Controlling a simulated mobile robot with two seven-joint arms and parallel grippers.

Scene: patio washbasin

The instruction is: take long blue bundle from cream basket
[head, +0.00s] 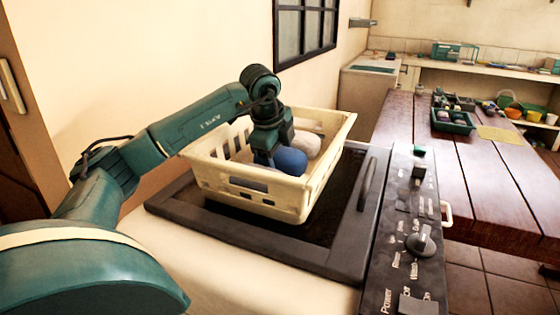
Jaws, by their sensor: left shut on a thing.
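The cream basket (263,198) stands on the dark lid of a washing machine, in the middle of the head view. The long blue bundle (291,160) lies inside it, towards the near side. My left gripper (266,157) reaches down into the basket from above and is shut on the blue bundle. The gripper's fingertips are partly hidden by the bundle. A whitish bundle (305,144) lies in the basket behind and to the right of the blue one. My right gripper is not in view.
The machine's control panel (408,240) with knobs lies right of the basket. A wooden table (440,165) stands further right, bearing a green tray (452,127) with small things. A wall with a dark-framed window (305,32) rises behind the basket.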

